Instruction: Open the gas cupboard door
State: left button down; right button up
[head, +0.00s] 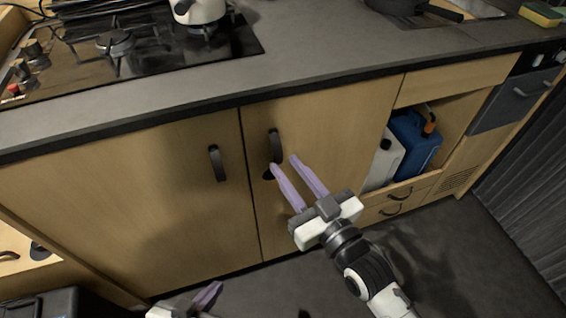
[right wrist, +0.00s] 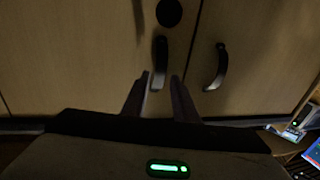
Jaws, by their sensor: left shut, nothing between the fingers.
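Two wooden cupboard doors stand side by side under the counter, both closed. The left door (head: 120,210) has a dark upright handle (head: 217,163). The right door (head: 335,130) has a similar handle (head: 275,146), with a dark round disc (head: 268,174) just below it. My right gripper (head: 282,163) is open and empty, its fingertips just below and beside the right door's handle. In the right wrist view that handle (right wrist: 159,62) lies ahead, between the fingers; I cannot tell if they touch it. My left gripper (head: 213,289) is shut and empty, low at the bottom edge.
The counter edge (head: 150,122) overhangs the doors, with a gas hob (head: 150,50) on top. An open niche right of the doors holds a white canister (head: 383,165) and a blue canister (head: 417,145). Below it are drawers (head: 400,195). The floor (head: 460,240) in front is clear at right.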

aim_at(279, 158)
jog(key=shift+x, duration=1.5)
grip_shut()
